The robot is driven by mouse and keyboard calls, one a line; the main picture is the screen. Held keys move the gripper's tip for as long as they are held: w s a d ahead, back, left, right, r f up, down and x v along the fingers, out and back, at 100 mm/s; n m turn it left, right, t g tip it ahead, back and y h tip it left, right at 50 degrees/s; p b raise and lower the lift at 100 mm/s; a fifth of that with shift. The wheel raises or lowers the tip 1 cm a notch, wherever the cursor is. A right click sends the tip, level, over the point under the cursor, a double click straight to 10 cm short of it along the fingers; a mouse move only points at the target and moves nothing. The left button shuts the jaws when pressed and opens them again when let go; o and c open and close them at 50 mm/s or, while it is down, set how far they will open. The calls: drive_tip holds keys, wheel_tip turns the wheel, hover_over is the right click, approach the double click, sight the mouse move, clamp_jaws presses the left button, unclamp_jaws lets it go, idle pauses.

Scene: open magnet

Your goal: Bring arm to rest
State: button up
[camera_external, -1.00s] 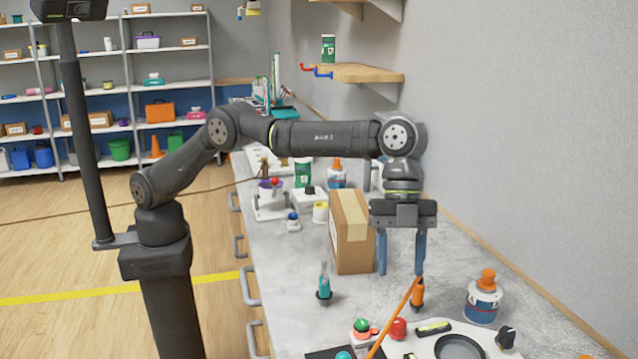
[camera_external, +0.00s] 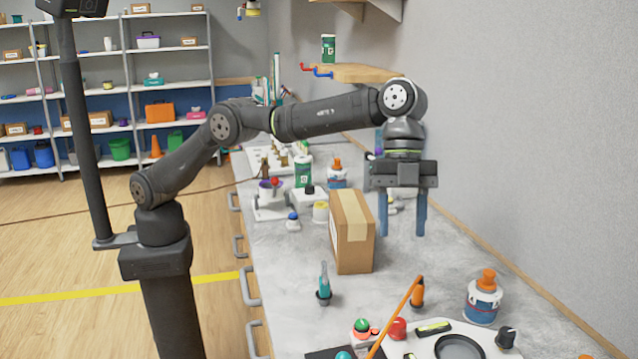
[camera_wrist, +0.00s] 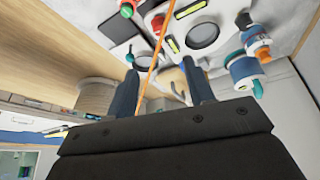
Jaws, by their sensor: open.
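My gripper (camera_external: 404,232) is open and empty, with its two blue fingers pointing down. It hangs in the air above the workbench (camera_external: 265,290), to the right of a cardboard box (camera_external: 348,245). In the wrist view its fingers (camera_wrist: 162,92) are spread apart with nothing held between them. My arm reaches out over the bench with its elbow raised.
An orange stick (camera_external: 394,318) slants up near the front, beside a small orange tool (camera_external: 417,294). A blue and white bottle with an orange cap (camera_external: 483,297) stands near the wall. A teal-topped tool (camera_external: 323,285) stands front left. A wooden shelf (camera_external: 365,73) juts out behind.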

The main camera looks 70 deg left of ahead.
sight(398, 322)
drive_tip(key=x, duration=1.6)
drive_tip(key=shift+s+d+f, duration=0.1)
drive_tip(key=shift+f, duration=0.25)
drive_tip(key=shift+r, duration=0.1)
drive_tip(key=v, duration=1.8)
drive_tip(key=x, duration=1.7)
drive_tip(key=shift+d+f, duration=0.1)
drive_tip(key=shift+f, duration=0.25)
drive_tip(key=shift+s+d+f, duration=0.1)
drive_tip(key=shift+d+f, duration=0.05)
drive_tip(key=n+t, duration=0.2)
drive_tip(key=n, duration=0.2)
drive_tip(key=shift+s+n, duration=0.15)
drive_tip(key=shift+n, duration=0.25)
drive_tip(key=n+t, duration=0.1)
drive_tip(key=n, duration=0.2)
drive_tip(key=n+t+y, duration=0.1)
drive_tip(key=n, duration=0.2)
drive_tip(key=shift+s, duration=0.15)
drive_tip(key=shift+v, duration=1.2)
